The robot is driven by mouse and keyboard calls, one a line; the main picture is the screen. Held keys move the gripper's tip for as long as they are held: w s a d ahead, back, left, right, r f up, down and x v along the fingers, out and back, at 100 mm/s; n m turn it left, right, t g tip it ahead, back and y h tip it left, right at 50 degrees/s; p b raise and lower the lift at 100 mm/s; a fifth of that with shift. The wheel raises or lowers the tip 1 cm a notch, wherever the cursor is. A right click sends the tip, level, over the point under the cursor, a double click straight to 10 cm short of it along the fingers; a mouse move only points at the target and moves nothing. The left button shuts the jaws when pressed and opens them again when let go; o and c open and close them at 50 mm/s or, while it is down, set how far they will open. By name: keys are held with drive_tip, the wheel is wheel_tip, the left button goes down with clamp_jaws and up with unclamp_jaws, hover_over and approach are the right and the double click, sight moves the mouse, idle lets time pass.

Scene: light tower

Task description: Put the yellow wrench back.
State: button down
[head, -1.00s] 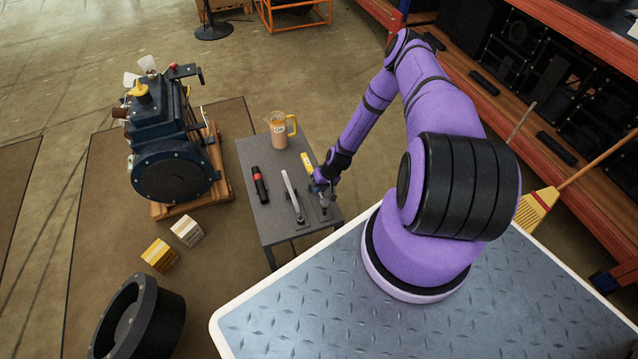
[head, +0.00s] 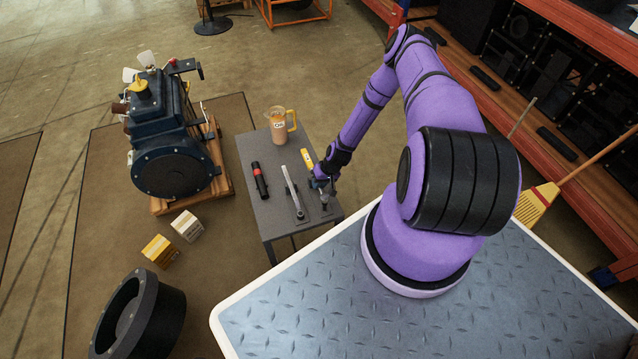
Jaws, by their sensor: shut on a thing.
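The yellow wrench (head: 307,159) shows as a yellow length at the right side of the small grey table (head: 263,215), in the head view. Its near part is hidden behind my gripper. My gripper (head: 324,196) is low over the table's near right corner and is shut on the wrench. I cannot tell whether the wrench touches the tabletop. A dark flat patch (head: 332,213) lies under my gripper, partly covered.
On the table, a grey tool (head: 292,190) lies left of my gripper, with a red and black flashlight (head: 259,180) further left. A jug (head: 279,127) with a yellow handle stands at the far end. An engine (head: 170,140) stands left of the table.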

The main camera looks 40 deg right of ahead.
drive_tip(key=shift+f, duration=0.1)
drive_tip(key=shift+f, duration=1.25)
drive_tip(key=c, duration=1)
unclamp_jaws()
drive_tip(key=v, duration=1.1)
drive_tip(key=shift+f, duration=0.1)
